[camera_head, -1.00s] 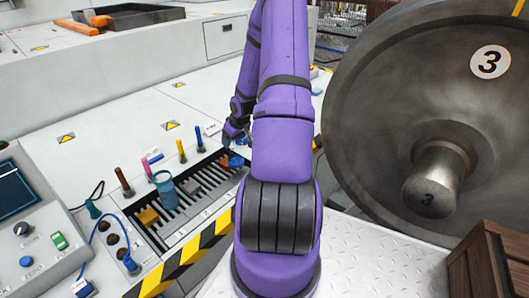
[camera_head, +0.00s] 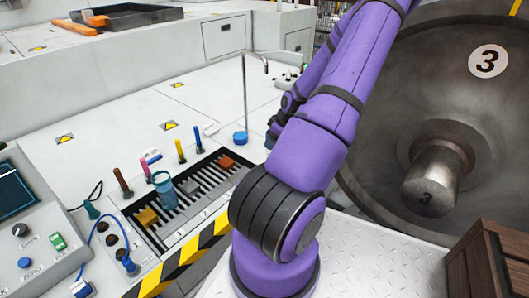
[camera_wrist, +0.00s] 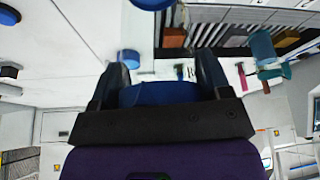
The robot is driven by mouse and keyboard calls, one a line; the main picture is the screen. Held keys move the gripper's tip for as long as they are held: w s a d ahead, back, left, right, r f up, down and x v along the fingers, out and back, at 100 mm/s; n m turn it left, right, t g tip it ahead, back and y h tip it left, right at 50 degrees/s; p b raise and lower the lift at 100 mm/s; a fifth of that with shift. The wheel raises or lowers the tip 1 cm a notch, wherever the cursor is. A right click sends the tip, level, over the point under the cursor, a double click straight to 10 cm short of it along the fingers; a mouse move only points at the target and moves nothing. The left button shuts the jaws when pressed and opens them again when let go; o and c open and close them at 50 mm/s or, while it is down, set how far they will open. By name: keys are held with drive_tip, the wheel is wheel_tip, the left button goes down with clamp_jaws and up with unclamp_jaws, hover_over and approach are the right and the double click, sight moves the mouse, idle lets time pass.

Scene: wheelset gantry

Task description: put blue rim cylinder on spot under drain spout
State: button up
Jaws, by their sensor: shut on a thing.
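My gripper (camera_wrist: 160,78) is shut on a dark blue round piece, the blue rim cylinder (camera_wrist: 160,94), which sits between its two dark fingers in the wrist view. Its lower part is hidden by the gripper body. In the head view my arm hides most of the gripper and the held piece. The drain spout (camera_head: 245,92) is a thin upright metal pipe with a bent top. A blue disc (camera_head: 240,138) lies at its foot, left of my gripper. A blue round thing (camera_wrist: 150,3) also shows at the top of the wrist view.
A slotted rack (camera_head: 205,200) holds an orange-red block (camera_head: 226,162), a yellow block (camera_head: 148,217) and a light blue mug (camera_head: 163,186). Several coloured-handled tools stand behind it. A big wheel (camera_head: 400,100) stands at right.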

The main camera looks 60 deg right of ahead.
drive_tip(key=w+d+f, duration=0.5)
drive_tip(key=w+d, duration=0.4)
drive_tip(key=d, duration=0.3)
drive_tip(key=shift+w+d, duration=0.2)
drive_tip(key=shift+w, duration=0.2)
drive_tip(key=o, duration=0.9)
drive_tip(key=shift+o, duration=0.2)
drive_tip(key=v, duration=1.2)
drive_tip(key=shift+r, duration=0.1)
